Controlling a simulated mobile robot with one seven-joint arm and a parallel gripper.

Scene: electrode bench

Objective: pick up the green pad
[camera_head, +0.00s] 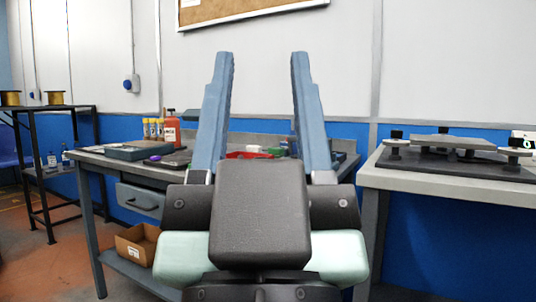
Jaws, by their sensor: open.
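My gripper (262,56) is in the foreground, with its two long blue fingers wide apart and pointing away over the bench. Nothing is between the fingertips. A small green thing (278,151) shows between the fingers on the grey workbench (300,140), beside a red tray (245,155). It may be the green pad, but it is too small to tell. Another small green thing (169,148) lies on a dark mat at the left of the bench. The gripper is nearer to me than both and touches neither. My gripper's body and fingers hide much of the bench.
A red bottle (171,128) and several small yellow-labelled bottles (153,129) stand at the back left of the bench. A second table (450,184) with a dark fixture stands right. A cardboard box (138,243) sits below.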

